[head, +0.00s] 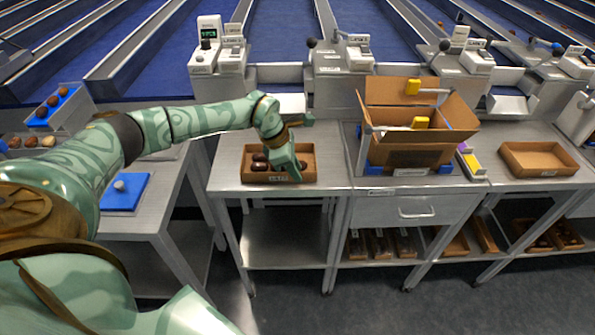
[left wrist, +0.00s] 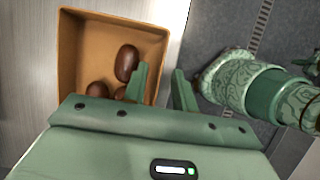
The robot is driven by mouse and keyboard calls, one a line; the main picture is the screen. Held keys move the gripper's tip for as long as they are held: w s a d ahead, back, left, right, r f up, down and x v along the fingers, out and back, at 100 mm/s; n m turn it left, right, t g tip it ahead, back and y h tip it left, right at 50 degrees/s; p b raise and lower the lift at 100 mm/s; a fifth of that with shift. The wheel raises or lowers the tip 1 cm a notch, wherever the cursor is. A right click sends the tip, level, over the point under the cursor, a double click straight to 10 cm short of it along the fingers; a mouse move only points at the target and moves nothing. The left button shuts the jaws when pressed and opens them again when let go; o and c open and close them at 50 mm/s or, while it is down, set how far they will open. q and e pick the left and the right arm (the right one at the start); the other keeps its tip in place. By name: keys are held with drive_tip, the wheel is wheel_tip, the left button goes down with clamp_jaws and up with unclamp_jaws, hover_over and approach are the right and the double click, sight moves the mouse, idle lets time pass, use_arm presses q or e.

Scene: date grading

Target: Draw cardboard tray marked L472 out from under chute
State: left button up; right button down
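A brown cardboard tray (head: 249,178) sits on the steel table with several dark dates in it. A small label is on its front wall, too small to read surely. In the left wrist view the tray (left wrist: 68,55) shows dates at its middle and lower side. A pale chute end (head: 291,103) is behind the tray, partly hidden by my left arm. My left gripper (head: 296,172) is at the tray's front right. In the left wrist view its fingers (left wrist: 160,88) are apart, one inside the tray and one outside, with the wall between. My right gripper is out of view.
An empty cardboard tray (head: 538,160) lies farther right. A blue mat (head: 124,191) is on the left table. Trays fill the lower shelves at right. The table's front edge is close to the tray.

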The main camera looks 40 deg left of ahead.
use_arm(q)
drive_tip(key=p+v, duration=0.2)
drive_tip(key=v, duration=1.2)
drive_tip(key=shift+r, duration=0.15)
